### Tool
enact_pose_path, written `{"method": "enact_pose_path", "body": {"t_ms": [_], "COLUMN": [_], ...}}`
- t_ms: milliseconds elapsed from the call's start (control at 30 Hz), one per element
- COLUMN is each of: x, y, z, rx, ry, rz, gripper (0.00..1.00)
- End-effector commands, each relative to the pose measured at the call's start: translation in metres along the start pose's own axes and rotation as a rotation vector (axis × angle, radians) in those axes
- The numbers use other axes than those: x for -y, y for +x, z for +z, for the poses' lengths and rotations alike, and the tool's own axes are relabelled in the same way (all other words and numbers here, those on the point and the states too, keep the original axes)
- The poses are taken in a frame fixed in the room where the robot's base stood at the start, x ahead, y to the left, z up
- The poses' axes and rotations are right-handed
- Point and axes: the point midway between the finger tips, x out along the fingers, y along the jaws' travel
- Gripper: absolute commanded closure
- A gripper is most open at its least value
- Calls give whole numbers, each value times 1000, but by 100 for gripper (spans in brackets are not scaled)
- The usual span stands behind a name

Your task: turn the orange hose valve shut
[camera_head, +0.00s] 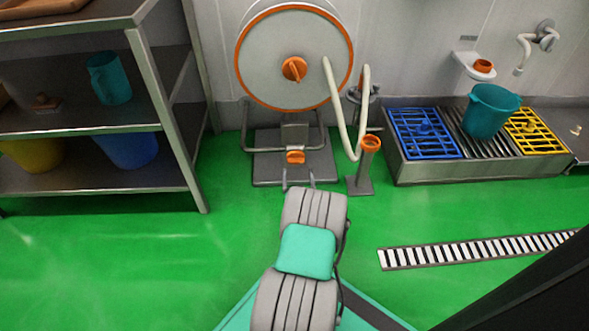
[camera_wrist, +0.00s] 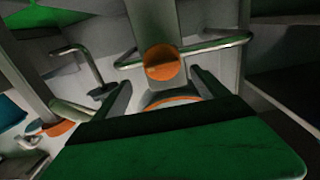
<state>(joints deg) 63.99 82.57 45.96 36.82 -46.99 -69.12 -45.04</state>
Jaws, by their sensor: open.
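The orange hose valve (camera_head: 295,157) sits low on the front of the hose reel's stand, below the reel disc. In the wrist view the valve (camera_wrist: 160,62) shows as a round orange face on a grey post. My gripper (camera_wrist: 160,78) is open. Its two fingers stand apart on either side of the valve's line, with the valve ahead between the tips. I cannot tell whether either finger touches it. In the head view my arm hides most of the gripper, just in front of the stand.
The hose reel (camera_head: 262,68) has an orange rim and centre knob. A pale hose (camera_head: 336,110) loops beside an orange-topped post (camera_head: 370,145). Metal shelves (camera_head: 165,100) stand left. A teal bucket (camera_head: 488,112) stands on the trough at right. Green floor around my arm is clear.

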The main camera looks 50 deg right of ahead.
Motion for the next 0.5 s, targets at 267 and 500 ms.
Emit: {"method": "enact_pose_path", "body": {"t_ms": [267,500], "x": [5,2], "y": [53,66], "z": [2,-2], "rx": [-2,0], "ry": [-2,0], "rz": [-9,-5], "gripper": [16,16]}}
